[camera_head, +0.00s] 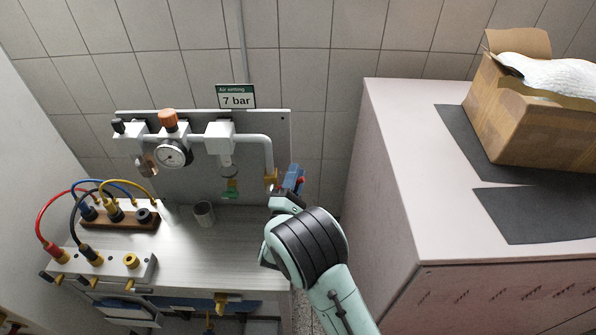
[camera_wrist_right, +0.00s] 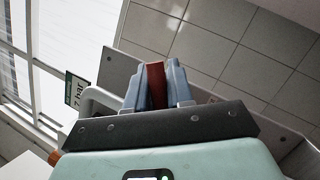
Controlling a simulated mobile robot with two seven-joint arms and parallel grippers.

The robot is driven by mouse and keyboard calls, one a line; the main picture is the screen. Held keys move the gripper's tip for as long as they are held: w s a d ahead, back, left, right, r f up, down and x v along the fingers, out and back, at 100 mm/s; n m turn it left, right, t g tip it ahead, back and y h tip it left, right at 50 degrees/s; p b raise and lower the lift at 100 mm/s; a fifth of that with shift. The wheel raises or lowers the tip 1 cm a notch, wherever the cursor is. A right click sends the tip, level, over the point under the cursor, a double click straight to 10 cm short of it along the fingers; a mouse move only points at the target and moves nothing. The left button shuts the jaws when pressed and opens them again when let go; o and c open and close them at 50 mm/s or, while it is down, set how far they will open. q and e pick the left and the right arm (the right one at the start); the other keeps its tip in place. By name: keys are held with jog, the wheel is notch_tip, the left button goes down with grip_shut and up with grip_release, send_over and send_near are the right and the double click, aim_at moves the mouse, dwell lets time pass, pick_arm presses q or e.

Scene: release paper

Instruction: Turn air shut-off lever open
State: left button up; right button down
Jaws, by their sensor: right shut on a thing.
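The air shut-off lever, a red handle (camera_head: 301,181), is by the brass fitting (camera_head: 271,178) at the lower end of the white pipe, at the right edge of the grey panel. My right gripper (camera_head: 293,180) is shut on this lever, its blue fingers on both sides of it. In the right wrist view the red lever (camera_wrist_right: 156,84) stands between the two blue fingers of the gripper (camera_wrist_right: 156,86). The valve body is mostly hidden by the gripper. My left gripper is not in view.
A pressure gauge (camera_head: 173,154) with an orange knob sits left on the panel (camera_head: 255,172). A "7 bar" sign (camera_head: 236,97) is above. A white cabinet (camera_head: 400,200) with a cardboard box (camera_head: 530,125) stands close on the right.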

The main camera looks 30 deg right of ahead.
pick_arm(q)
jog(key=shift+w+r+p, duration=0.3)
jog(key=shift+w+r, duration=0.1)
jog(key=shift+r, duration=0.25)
pick_arm(e)
jog(key=shift+w+a+r+n+t, duration=0.15)
jog(key=shift+r+n+t, duration=0.25)
jog(key=shift+n, duration=0.2)
jog(key=shift+f, duration=0.1)
jog(key=c, duration=1.1)
grip_release()
jog(key=shift+a+f, duration=0.1)
